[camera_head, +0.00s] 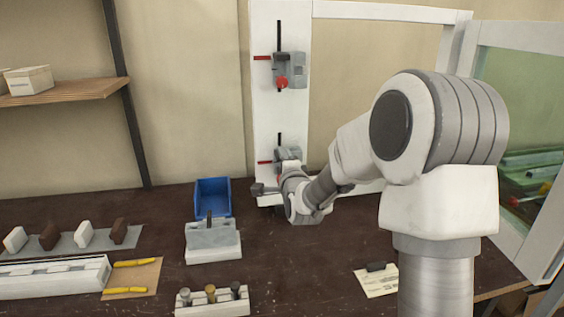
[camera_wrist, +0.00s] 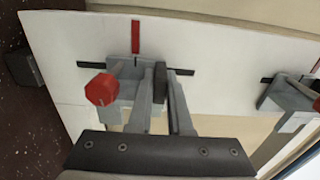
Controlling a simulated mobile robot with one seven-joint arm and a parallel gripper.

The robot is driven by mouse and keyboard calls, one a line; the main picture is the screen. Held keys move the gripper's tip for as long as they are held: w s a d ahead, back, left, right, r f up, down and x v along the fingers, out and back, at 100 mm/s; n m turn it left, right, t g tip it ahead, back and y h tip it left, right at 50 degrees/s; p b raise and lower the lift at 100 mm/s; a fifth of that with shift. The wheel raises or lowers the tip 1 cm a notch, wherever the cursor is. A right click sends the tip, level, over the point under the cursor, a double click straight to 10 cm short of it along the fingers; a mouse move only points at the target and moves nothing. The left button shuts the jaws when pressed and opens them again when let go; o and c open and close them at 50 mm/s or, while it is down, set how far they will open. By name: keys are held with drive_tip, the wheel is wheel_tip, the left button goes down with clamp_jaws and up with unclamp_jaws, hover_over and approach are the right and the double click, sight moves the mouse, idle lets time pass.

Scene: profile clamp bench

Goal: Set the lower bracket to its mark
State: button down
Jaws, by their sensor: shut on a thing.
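The lower bracket (camera_head: 287,154) is a grey block on a slotted white upright, with a red knob (camera_wrist: 103,88). In the wrist view its grey plate (camera_wrist: 122,68) sits over the dark slot (camera_wrist: 181,72). A red mark (camera_wrist: 135,37) lies beside the plate, apart from it and roughly level with its upper-bracket side. It also shows left of the bracket in the head view (camera_head: 264,162). My gripper (camera_wrist: 160,76) is shut on the bracket's dark grip piece. My wrist hides part of the bracket in the head view.
The upper bracket (camera_head: 289,70) sits higher on the upright (camera_head: 267,110), with its own red mark (camera_head: 262,57). A blue bin (camera_head: 212,196), a grey-topped block (camera_head: 212,240) and a holder with several pegs (camera_head: 212,303) stand on the bench. A glazed panel is at right.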

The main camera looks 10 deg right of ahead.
drive_tip(key=c, duration=0.8)
unclamp_jaws()
drive_tip(key=shift+c, duration=0.2)
